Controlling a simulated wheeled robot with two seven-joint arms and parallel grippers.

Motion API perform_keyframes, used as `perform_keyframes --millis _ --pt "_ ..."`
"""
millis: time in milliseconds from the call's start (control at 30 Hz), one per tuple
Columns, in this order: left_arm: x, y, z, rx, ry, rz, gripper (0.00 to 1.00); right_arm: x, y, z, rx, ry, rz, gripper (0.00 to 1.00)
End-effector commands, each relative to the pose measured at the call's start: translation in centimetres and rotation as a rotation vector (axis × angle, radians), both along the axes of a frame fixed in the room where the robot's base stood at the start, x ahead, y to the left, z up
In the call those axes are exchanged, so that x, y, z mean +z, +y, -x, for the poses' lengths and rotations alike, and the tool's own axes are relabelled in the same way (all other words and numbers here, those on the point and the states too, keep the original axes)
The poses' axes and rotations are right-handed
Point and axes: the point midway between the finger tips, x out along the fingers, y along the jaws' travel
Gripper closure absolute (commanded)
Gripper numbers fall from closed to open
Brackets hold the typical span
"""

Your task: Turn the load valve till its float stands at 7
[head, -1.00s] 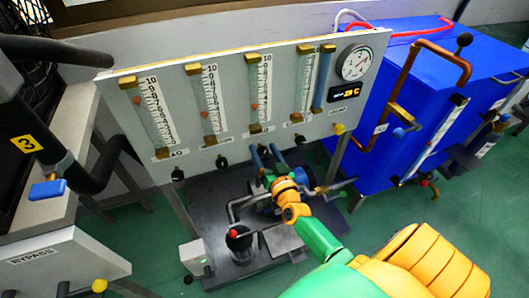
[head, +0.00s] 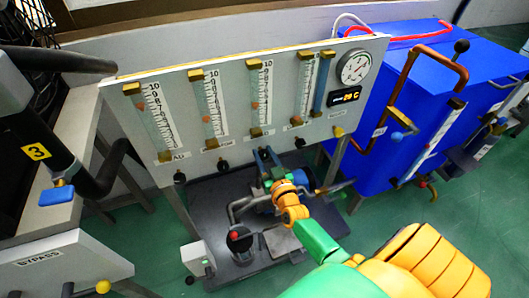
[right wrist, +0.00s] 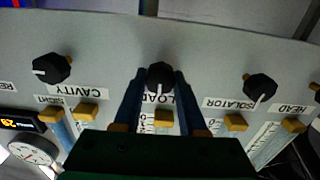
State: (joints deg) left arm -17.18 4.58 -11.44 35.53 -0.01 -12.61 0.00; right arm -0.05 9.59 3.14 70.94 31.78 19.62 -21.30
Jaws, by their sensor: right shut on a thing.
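The load flowmeter (head: 262,98) is the third tube from the left on the grey panel. Its small reddish float stands somewhat below the tube's middle, clearly under the 10 mark; the exact number is too small to read. In the right wrist view, upside down, the black load valve knob (right wrist: 160,74) sits by the LOAD label with its white mark toward the label. My right gripper (head: 266,155) has its blue fingers on both sides of this knob, shut on it, as the right wrist view (right wrist: 160,80) shows. The head view hides most of the knob. My left gripper is not in view.
The cavity knob (right wrist: 52,69) and isolator knob (right wrist: 260,88) flank the load knob closely. A round gauge (head: 354,67) and a small digital display (head: 345,97) are at the panel's right. A blue cabinet (head: 400,110) with copper pipe stands to the right. A pump base (head: 215,215) lies below.

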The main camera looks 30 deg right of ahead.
Motion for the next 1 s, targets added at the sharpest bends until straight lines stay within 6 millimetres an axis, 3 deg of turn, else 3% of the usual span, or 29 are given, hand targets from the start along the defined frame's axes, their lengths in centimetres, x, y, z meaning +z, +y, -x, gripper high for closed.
perform_keyframes --millis 500,1000 --pt "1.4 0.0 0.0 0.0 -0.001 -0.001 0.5 -0.1 0.2 0.0 0.001 0.094 0.372 1.0" --pt "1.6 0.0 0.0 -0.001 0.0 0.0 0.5 -0.2 0.2 0.0 0.001 0.123 0.495 1.0"
